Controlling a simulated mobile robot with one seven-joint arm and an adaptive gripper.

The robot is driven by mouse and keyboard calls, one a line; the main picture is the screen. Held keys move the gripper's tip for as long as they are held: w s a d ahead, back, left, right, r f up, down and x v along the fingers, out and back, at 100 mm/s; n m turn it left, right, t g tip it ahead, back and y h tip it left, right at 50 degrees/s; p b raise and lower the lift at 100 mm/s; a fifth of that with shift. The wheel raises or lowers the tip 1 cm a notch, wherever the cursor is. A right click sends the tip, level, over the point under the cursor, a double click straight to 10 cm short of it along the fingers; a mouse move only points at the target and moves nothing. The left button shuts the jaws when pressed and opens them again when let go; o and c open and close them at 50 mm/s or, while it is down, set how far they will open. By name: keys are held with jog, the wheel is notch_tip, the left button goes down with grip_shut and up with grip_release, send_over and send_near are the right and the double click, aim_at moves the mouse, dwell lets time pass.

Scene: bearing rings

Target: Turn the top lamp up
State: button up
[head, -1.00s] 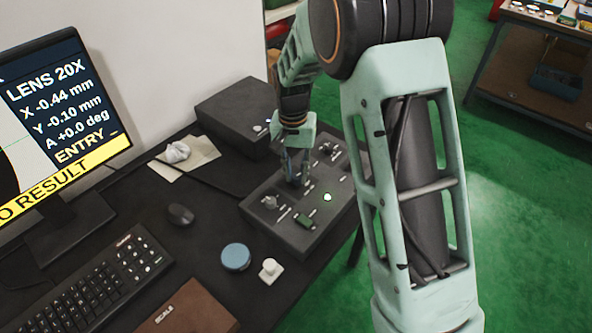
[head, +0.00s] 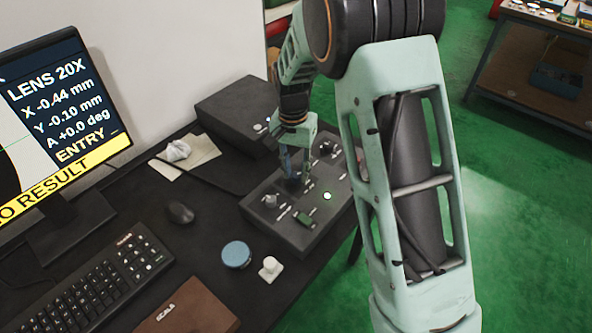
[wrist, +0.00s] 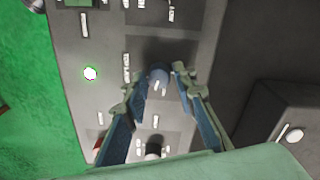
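A dark grey control box (head: 322,226) with several knobs, switches and small white labels stands on the black desk. My gripper (head: 294,184) points down over the middle of its panel. In the wrist view, a round blue-grey knob (wrist: 158,73) lies between the two fingertips of my gripper (wrist: 161,75). The fingers are apart, with a visible gap on each side of the knob. In the head view the fingers mostly hide this knob.
A lit green-white light (head: 327,196) is on the panel beside my gripper. Another knob (head: 270,200) sits at the box's left. A dark box (head: 238,113) stands behind.

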aim_at(294, 174)
jog(key=shift+o, duration=1)
notch_tip(294, 174, up, 12)
jog(key=shift+a, duration=0.2)
